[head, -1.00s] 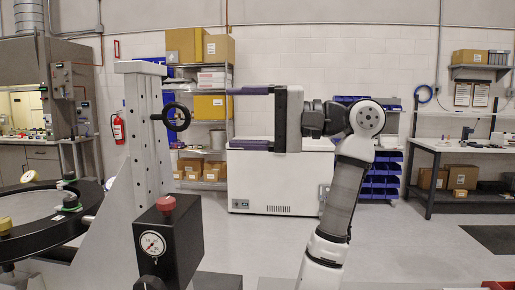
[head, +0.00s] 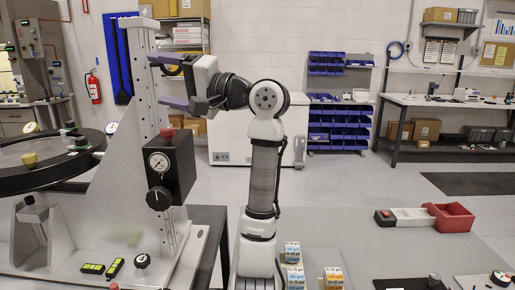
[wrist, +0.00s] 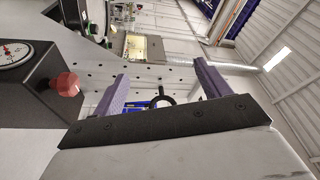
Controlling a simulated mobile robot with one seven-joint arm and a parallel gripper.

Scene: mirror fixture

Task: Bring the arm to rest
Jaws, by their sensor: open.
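My gripper (head: 165,81) is raised in the head view, beside the grey upright (head: 139,115) of the fixture. Its two purple fingers point left toward the upright and stand apart. In the wrist view my gripper (wrist: 158,72) shows a wide empty gap between the fingers. A black ring handle (wrist: 168,95) appears between them, beyond the palm edge; I cannot tell if anything touches it. My arm rises from the lower middle of the head view, bent at the elbow.
A black gauge box (head: 168,165) with a red knob, also in the wrist view (wrist: 40,85), sits just below my gripper. A round black-rimmed mirror mount (head: 40,180) is at left. The grey table (head: 380,250) holds small boxes (head: 333,278) and a red bin (head: 450,217).

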